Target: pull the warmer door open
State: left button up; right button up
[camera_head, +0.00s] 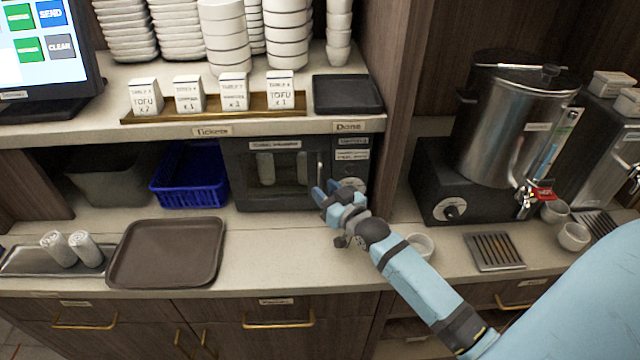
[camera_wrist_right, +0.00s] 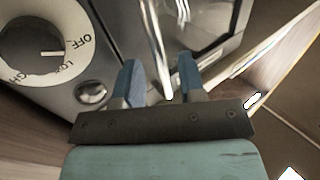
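The towel warmer (camera_head: 243,185) is a dark box under the shelf, and its windowed door (camera_head: 275,199) looks shut. White rolls show through the window. The door's upright silver handle (camera_head: 320,168) is at the door's right edge, beside the control dial. My right gripper (camera_head: 325,188) is at the handle's lower part. In the wrist view, the handle (camera_wrist_right: 158,50) passes between the two blue fingers of my right gripper (camera_wrist_right: 158,75), with gaps visible on both sides. The dial (camera_wrist_right: 40,35) is to the left there, pointing near OFF. My left gripper is not in view.
A blue basket (camera_head: 190,182) stands left of the warmer. A brown tray (camera_head: 168,252) lies on the counter in front, with a tray of rolled towels (camera_head: 20,262) further left. A small cup (camera_head: 420,245) is close to my right forearm. A steel urn (camera_head: 515,120) stands to the right.

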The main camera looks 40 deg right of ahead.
jog(key=shift+w, duration=1.2)
grip_shut()
jog(key=shift+s+a, duration=0.1)
jog(key=shift+a, duration=0.1)
